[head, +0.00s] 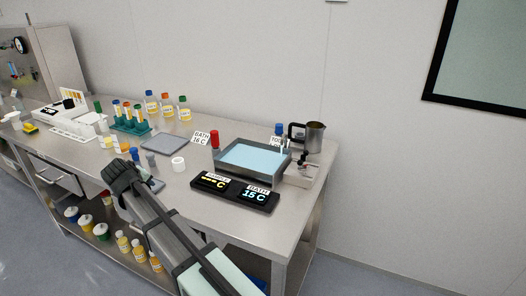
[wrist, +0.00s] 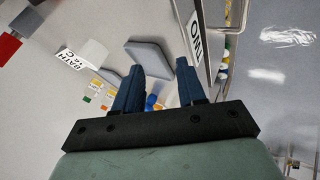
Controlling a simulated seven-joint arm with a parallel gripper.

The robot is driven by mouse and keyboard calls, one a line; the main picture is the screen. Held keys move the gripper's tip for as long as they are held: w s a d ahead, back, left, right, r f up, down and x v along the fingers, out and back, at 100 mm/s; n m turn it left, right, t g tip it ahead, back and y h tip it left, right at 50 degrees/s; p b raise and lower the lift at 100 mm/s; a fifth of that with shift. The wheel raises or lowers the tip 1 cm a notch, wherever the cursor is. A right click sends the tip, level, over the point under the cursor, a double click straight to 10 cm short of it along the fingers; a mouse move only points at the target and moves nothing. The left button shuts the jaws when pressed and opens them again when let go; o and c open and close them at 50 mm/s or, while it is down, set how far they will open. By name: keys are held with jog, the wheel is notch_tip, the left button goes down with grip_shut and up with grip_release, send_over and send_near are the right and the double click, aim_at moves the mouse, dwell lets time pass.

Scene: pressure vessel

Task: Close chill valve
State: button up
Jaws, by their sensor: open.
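A water bath (head: 253,160) with pale blue water stands at the right part of the steel bench. A red-topped post (head: 214,139) stands at its left back, and a blue-topped part (head: 279,129) at its back right. I cannot tell which of these is the chill valve. A display (head: 257,194) in front reads bath 15 C. My gripper (head: 121,170) is left of the bath, near the bench front. In the wrist view its fingers (wrist: 160,84) are apart and empty.
A steel jug (head: 314,137) stands behind the bath at the right. A tube rack (head: 130,121) and several bottles (head: 167,105) stand farther back left.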

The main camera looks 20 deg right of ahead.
jog(key=w+d+r+m+g, duration=0.1)
jog(key=d, duration=0.4)
jog(key=w+d+r+m, duration=0.1)
jog(key=d+m, duration=0.1)
jog(key=d, duration=0.4)
jog(key=w+d+r+m+g, duration=0.1)
jog(key=d+r+m, duration=0.1)
jog(key=d, duration=0.4)
jog(key=shift+w+d+g, duration=0.1)
jog(key=shift+w+g, duration=0.1)
jog(key=shift+g, duration=0.1)
jog(key=d+r+m+g, duration=0.2)
jog(key=d+r+m, duration=0.2)
jog(key=d, duration=0.9)
jog(key=m+g+y, duration=0.2)
jog(key=m+y, duration=0.2)
jog(key=m, duration=0.4)
send_near(303, 156)
jog(key=x, duration=0.8)
jog(key=shift+s, duration=0.2)
grip_shut()
